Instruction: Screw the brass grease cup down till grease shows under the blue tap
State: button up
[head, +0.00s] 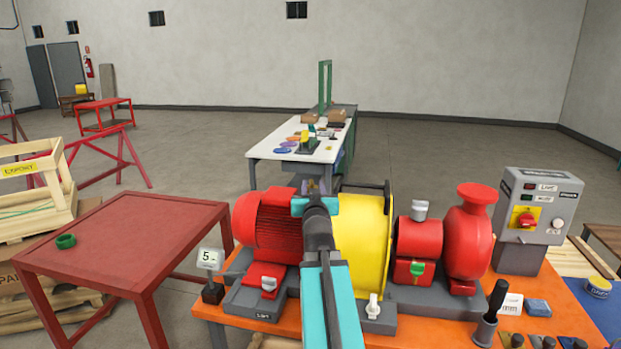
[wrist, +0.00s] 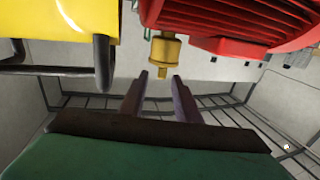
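The brass grease cup (wrist: 165,52) shows in the wrist view, against the red finned motor (wrist: 235,22), with a narrow stub towards my gripper. My gripper (wrist: 160,78) is open, its two dark fingers apart with nothing between them. The stub is close to the fingertips, roughly in line with the gap; I cannot tell whether it reaches between them. In the head view my arm crosses in front of the motor (head: 266,225) and hides the cup and the fingers. I cannot make out a blue tap or any grease in either view.
A yellow guard (head: 362,235) stands right of the motor and, in the wrist view, beside a dark bar (wrist: 103,62). The red pump (head: 468,240) and grey control box (head: 538,215) are further right. A red table (head: 125,240) stands left.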

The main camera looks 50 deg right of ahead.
aim_at(312, 185)
jog(key=shift+p+x, duration=0.95)
jog(key=shift+p, duration=0.95)
jog(key=shift+x, duration=1.35)
grip_shut()
jog(key=shift+a, duration=0.15)
